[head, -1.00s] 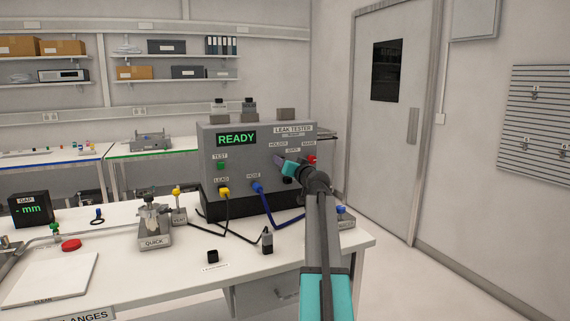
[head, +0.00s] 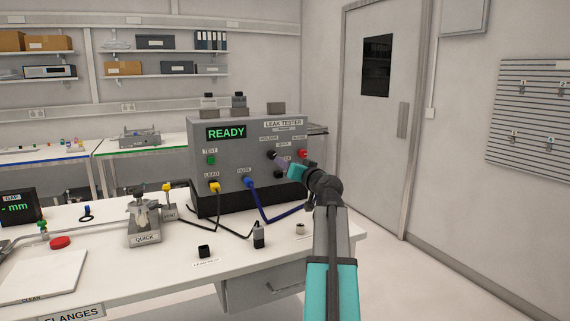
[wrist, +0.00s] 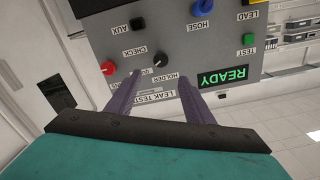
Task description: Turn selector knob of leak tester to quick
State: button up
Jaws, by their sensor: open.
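The leak tester (head: 232,165) is a grey box on the white bench with a green READY display. Its selector knob (head: 272,154) is small and black, on the right half of the front panel. It also shows upside down in the wrist view (wrist: 155,61), near the HOLDER and CHECK labels, with a pale mark on it. The exact pointer setting is too small to tell. My gripper (head: 281,161) has purple fingers in front of the panel. In the wrist view my gripper (wrist: 158,76) is open and empty, its fingertips apart on either side of the line to the knob.
A red button (wrist: 107,68) sits beside the knob. A blue hose plug (head: 248,182) and a yellow lead plug (head: 215,187) stick out lower on the panel, with cables trailing over the bench.

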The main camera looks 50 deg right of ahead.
jog(key=shift+v, duration=1.1)
